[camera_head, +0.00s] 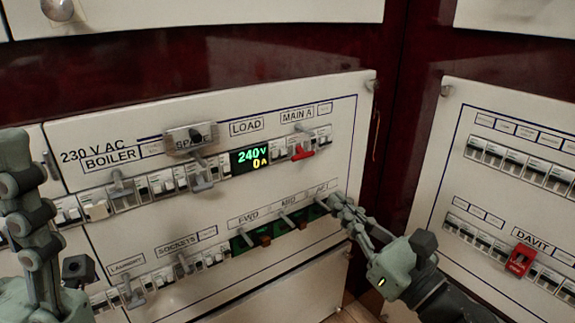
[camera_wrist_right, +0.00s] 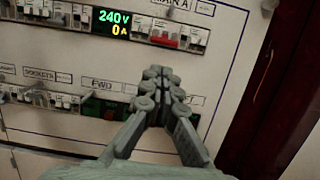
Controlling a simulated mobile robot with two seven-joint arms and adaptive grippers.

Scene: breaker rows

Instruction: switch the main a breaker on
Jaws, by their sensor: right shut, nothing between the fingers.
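The main A breaker (camera_head: 301,150) is in the upper row of the middle panel, under the label "MAIN A". It has a red handle, which sits low on the breaker and also shows in the right wrist view (camera_wrist_right: 163,41). My right gripper (camera_head: 333,202) is shut and empty, below and right of the red handle, by the right end of the lower row. In the right wrist view its closed fingertips (camera_wrist_right: 158,74) appear below the red handle, with no visible contact. My left gripper (camera_head: 30,205) is at the left edge, partly cut off; its jaw state is unclear.
A display (camera_head: 250,159) left of the main A breaker reads 240 V and 0 A. A grey padlock-like cover (camera_head: 190,138) hangs by "SPARE". Several levers stick out along both rows.

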